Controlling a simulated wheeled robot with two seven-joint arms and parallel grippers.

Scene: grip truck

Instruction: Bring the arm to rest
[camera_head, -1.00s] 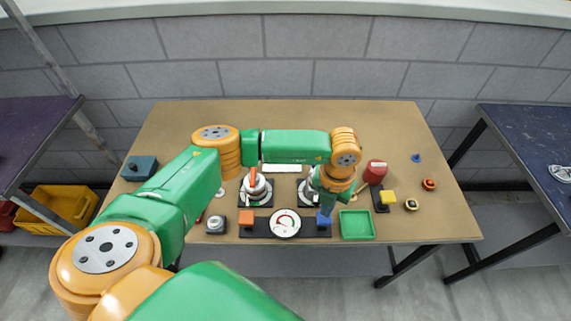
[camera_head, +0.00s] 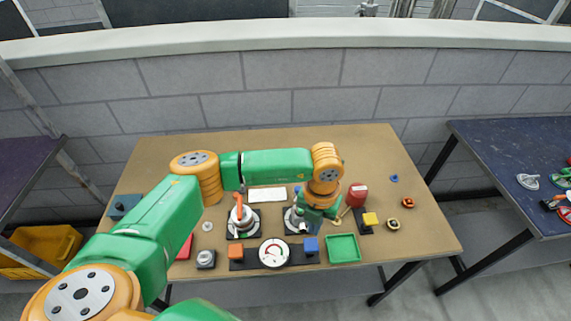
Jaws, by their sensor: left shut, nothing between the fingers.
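My left arm (camera_head: 265,163) comes in from the left and reaches over the middle of the table (camera_head: 160,155). Its gripper (camera_head: 304,215) points down, shut and empty, at the second grey fixture (camera_head: 293,226), partly hidden by my wrist. Whether it touches the fixture cannot be told. My right gripper is not in view.
The table's back strip is clear. A dark table (camera_head: 480,150) stands right.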

